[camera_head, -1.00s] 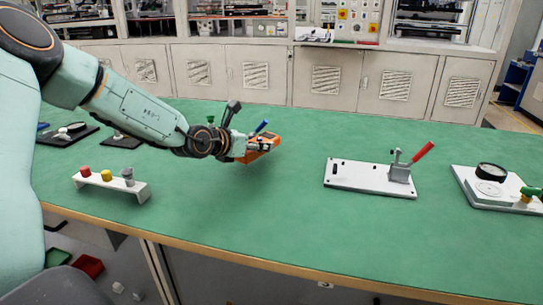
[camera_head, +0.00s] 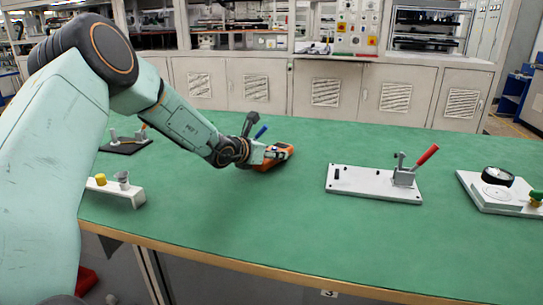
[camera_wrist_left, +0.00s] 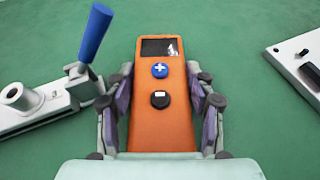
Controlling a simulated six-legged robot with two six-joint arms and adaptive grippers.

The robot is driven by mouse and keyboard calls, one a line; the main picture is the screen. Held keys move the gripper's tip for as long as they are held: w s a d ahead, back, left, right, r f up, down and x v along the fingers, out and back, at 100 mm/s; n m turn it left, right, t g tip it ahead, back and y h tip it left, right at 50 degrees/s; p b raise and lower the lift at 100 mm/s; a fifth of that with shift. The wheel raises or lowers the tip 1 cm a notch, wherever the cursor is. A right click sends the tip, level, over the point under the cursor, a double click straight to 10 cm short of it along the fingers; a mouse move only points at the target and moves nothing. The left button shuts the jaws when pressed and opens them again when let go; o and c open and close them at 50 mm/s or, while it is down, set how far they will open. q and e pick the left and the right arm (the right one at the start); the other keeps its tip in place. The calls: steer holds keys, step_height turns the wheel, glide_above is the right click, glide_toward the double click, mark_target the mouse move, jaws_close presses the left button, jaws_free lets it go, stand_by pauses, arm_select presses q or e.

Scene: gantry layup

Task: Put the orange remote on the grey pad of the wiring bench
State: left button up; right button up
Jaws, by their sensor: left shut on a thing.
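The orange remote (camera_head: 280,156) is near the middle of the green-topped bench (camera_head: 250,215). It has a dark screen, a blue plus button and a black button in the left wrist view (camera_wrist_left: 161,120). My left gripper (camera_head: 270,155) is shut on it, with a finger along each long side, also seen in the left wrist view (camera_wrist_left: 162,92). I cannot tell whether the remote touches the bench top. I cannot make out a grey pad in either view. My right gripper is not in view.
A clamp with a blue handle (camera_wrist_left: 95,32) stands close to the left of the remote. A white plate with a red lever (camera_head: 374,185) lies to the right, beside a white base with a black dial (camera_head: 497,175). A white stand (camera_head: 125,193) is at left. The bench front is clear.

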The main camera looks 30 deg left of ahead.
arm_select(q)
steer(key=shift+s+r, duration=0.1)
steer(key=shift+r, duration=0.05)
steer(key=o, duration=1.4)
steer(key=shift+f, duration=0.2)
steer(key=shift+r, duration=0.25)
steer(key=p+v, duration=0.2)
steer(key=v, duration=0.4)
steer(key=shift+r+p, duration=0.2)
steer(key=shift+p, duration=0.15)
steer(key=p+v, duration=0.3)
steer(key=shift+s+r, duration=0.15)
steer(key=shift+s, duration=0.2)
steer(key=shift+p+v, duration=1)
steer(key=shift+p, duration=0.4)
